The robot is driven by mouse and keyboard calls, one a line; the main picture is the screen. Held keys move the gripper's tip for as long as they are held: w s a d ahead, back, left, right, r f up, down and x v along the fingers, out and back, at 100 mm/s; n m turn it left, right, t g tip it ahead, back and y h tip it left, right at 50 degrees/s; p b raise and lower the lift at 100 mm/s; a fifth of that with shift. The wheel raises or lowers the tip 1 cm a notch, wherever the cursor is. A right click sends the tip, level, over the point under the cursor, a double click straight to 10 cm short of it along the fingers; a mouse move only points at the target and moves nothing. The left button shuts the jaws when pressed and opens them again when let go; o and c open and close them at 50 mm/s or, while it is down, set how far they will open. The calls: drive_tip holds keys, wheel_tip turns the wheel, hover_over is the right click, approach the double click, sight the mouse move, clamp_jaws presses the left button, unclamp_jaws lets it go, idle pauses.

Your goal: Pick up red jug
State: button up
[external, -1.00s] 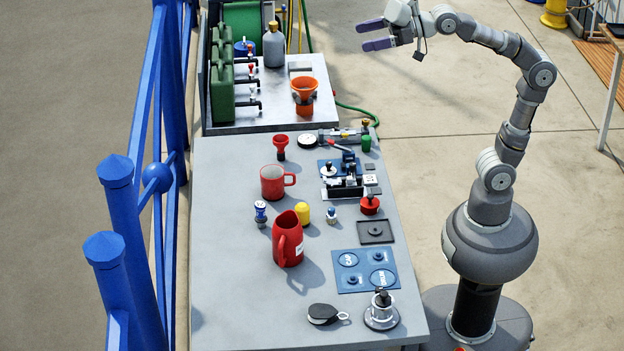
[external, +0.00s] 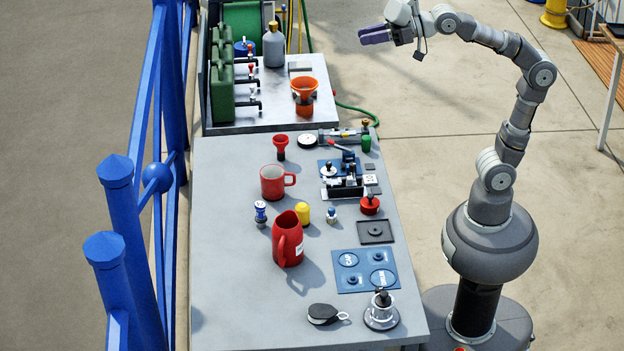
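The red jug (external: 288,241) stands upright on the grey table, left of the blue mat, with a handle on its side and a small white label. My gripper (external: 361,37) is high up at the top of the view, far from the jug and beyond the table's right edge. Its purple fingers are together with nothing seen between them.
A red mug (external: 273,182) stands behind the jug. A yellow-capped object (external: 303,214) and a blue-and-white item (external: 260,213) stand close to the jug. A blue mat (external: 365,271) lies to its right. A blue railing (external: 127,240) runs along the left.

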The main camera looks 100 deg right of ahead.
drive_tip(key=m+g+y+p, duration=0.1)
drive_tip(key=m+g+p, duration=0.1)
drive_tip(key=g+p, duration=0.55)
hover_over(286, 245)
drive_tip(key=s+d+p, duration=0.1)
drive_tip(key=s+d, duration=0.2)
drive_tip(key=d, duration=0.2)
wheel_tip(286, 245, down, 30)
drive_tip(key=t, duration=0.2)
drive_tip(key=s+a+f+h+p, duration=0.1)
drive_tip(key=a+f+p, duration=0.1)
drive_tip(key=a+f, duration=0.45)
drive_tip(key=s+a+f+h+p, duration=0.1)
drive_tip(key=a+f+p, duration=0.15)
drive_tip(key=f, duration=0.75)
drive_tip(key=shift+n+g, duration=0.4)
drive_tip(key=shift+g, duration=0.05)
drive_tip(key=b+x, duration=0.4)
drive_tip(key=x, duration=0.3)
drive_tip(key=shift+f, duration=0.15)
drive_tip(key=shift+w+f, duration=0.1)
drive_tip(key=shift+w, duration=0.25)
drive_tip(key=shift+c, duration=0.3)
